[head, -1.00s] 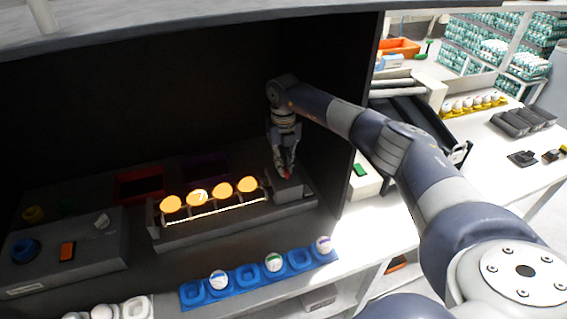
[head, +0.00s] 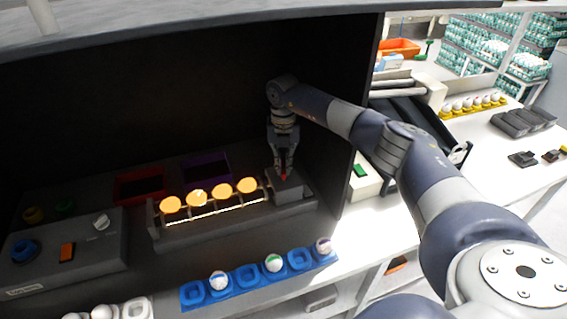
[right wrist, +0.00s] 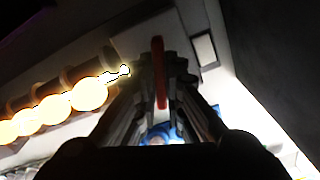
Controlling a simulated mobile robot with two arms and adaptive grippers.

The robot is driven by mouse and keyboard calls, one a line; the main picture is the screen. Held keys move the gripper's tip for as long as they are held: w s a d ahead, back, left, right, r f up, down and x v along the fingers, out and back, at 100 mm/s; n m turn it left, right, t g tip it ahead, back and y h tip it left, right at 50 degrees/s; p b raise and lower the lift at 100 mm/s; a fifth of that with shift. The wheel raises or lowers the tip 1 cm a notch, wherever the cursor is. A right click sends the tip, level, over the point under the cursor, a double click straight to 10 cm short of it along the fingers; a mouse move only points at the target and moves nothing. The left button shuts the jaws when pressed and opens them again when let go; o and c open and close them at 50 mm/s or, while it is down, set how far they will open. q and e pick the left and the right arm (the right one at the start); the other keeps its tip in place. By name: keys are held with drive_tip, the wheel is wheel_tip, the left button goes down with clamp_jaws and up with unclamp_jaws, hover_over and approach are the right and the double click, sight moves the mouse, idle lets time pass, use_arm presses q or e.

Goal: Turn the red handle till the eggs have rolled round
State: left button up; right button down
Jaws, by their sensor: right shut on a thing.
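The red handle (head: 284,177) stands on a grey block (head: 289,192) at the right end of the egg roller. In the right wrist view the handle (right wrist: 159,72) shows as a thin upright red bar between the fingers. My right gripper (head: 283,172) points down and is shut on the handle. Several eggs (head: 222,192) glow orange in a row on the roller, left of the gripper. They also glow in the right wrist view (right wrist: 88,94). One egg bears a faint bright mark. My left gripper is not in view.
A blue tray (head: 248,276) with some eggs lies in front of the roller. A red-rimmed bin (head: 139,186) and a purple-rimmed bin (head: 206,168) are behind it. A grey control box (head: 95,255) stands at left. The dark booth wall (head: 350,120) is close on the right.

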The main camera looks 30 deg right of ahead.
sight(284, 165)
drive_tip(key=shift+w+r, duration=0.1)
drive_tip(key=shift+r, duration=0.05)
drive_tip(key=c, duration=1.7)
unclamp_jaws()
wheel_tip(284, 165, up, 12)
drive_tip(key=shift+f, duration=0.1)
